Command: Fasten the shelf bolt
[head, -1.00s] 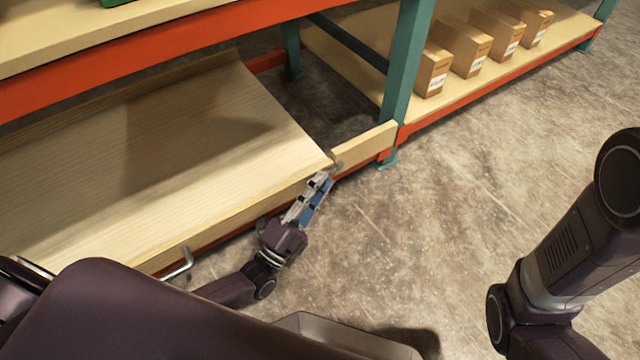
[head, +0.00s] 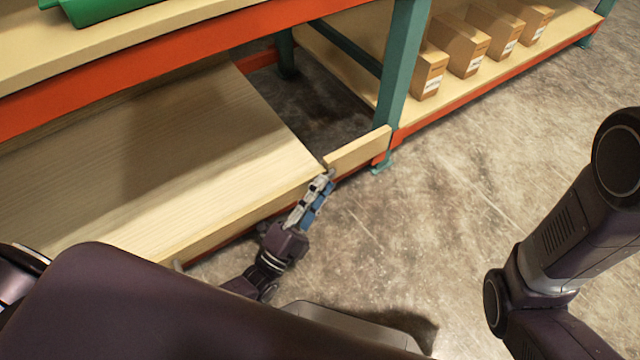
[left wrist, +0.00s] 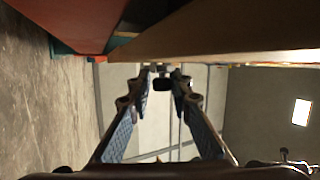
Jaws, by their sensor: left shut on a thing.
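The wooden shelf board (head: 225,130) lies on the lower level of the rack, its front corner close to my left gripper. My left gripper (head: 325,178) is at that front edge with its fingers closed together. In the left wrist view its fingertips (left wrist: 160,80) meet on a small dark piece, which looks like the shelf bolt (left wrist: 162,84). The bolt is mostly hidden by the fingers in the head view. The board's edge (left wrist: 230,35) runs just above the fingers in the wrist view. My right arm shows at the right, but its gripper is out of view.
A teal upright (head: 402,75) and an orange beam (head: 190,57) frame the bay. Several cardboard boxes (head: 465,50) stand on the neighbouring shelf. A green bin (head: 95,8) is on the upper shelf. The concrete floor (head: 480,190) to the right is clear.

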